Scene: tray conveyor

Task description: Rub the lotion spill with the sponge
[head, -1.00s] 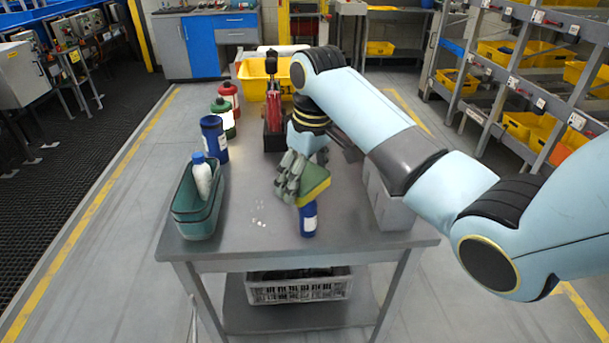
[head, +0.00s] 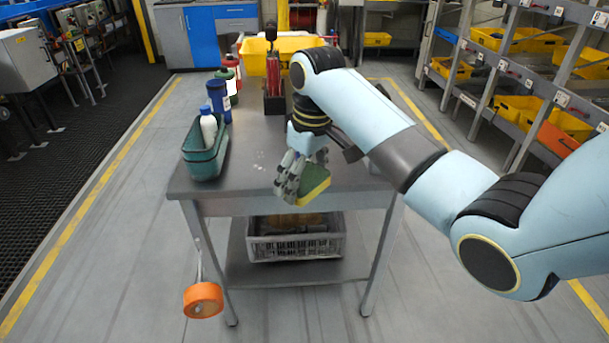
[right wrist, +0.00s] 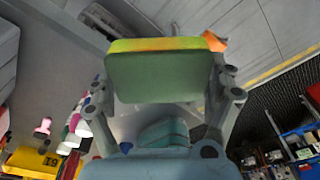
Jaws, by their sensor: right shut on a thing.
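My right gripper (head: 290,180) is shut on a green and yellow sponge (head: 316,183) at the front edge of the grey table (head: 240,182). In the right wrist view the sponge (right wrist: 158,78) sits between the two fingers, its green face toward the camera. Small whitish spots, which look like the lotion spill (head: 259,168), lie on the tabletop to the left of the gripper. The sponge appears apart from them. My left gripper is not in view.
A teal bin (head: 203,163) with a white bottle (head: 208,128) stands at the table's left edge. Blue and red containers, a red tool and a yellow bin (head: 254,62) are farther back. An orange roll (head: 203,300) hangs at the front left leg.

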